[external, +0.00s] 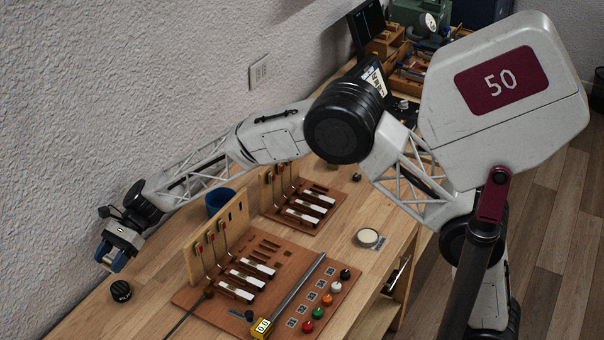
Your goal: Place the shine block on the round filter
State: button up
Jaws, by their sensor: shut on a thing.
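My gripper (112,259), with blue fingers, is at the far left near the wall, low over the bench. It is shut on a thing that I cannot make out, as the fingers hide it. I cannot pick out the shine block for certain anywhere. A pale round disc with a dark rim (368,237) lies on the bench right of the board; it may be the round filter. A black round piece (121,291) lies on the bench just below my gripper, apart from it; I cannot tell what it is.
A brown board (189,297) with white keys, a steel bar and coloured knobs fills the front middle. A second key board (325,214) stands behind it. A blue cup (219,201) stands near the wall. Upright wooden panels (204,257) rise between.

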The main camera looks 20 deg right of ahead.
aim_at(111, 292)
jog(key=shift+f, duration=1.2)
jog(key=shift+f, duration=2.5)
jog(key=shift+f, duration=0.15)
jog(key=o, duration=0.9)
jog(key=shift+w+d+r, duration=0.1)
jog(key=shift+d+r, duration=0.05)
jog(key=shift+r, duration=0.05)
jog(key=v, duration=1.1)
jog(key=shift+w+d+r, duration=0.2)
jog(key=shift+w, duration=0.05)
